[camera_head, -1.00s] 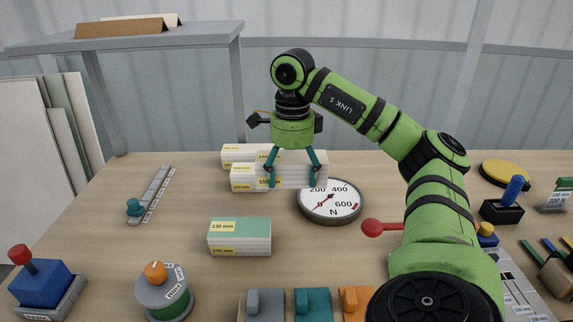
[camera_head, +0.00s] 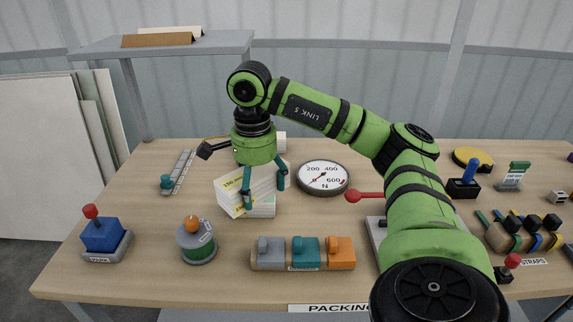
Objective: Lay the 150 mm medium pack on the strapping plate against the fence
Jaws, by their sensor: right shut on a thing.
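My right gripper (camera_head: 264,190) is shut on a white pack (camera_head: 230,197) with a yellow label, tilted, near the middle left of the table. The label is too small to read surely. My left gripper is out of view.
A round force dial (camera_head: 323,177) lies right of the gripper. A red-knobbed lever (camera_head: 365,196) is beside my arm. Grey, teal and orange blocks (camera_head: 304,254) stand in front. Another white pack (camera_head: 281,142) shows behind my gripper.

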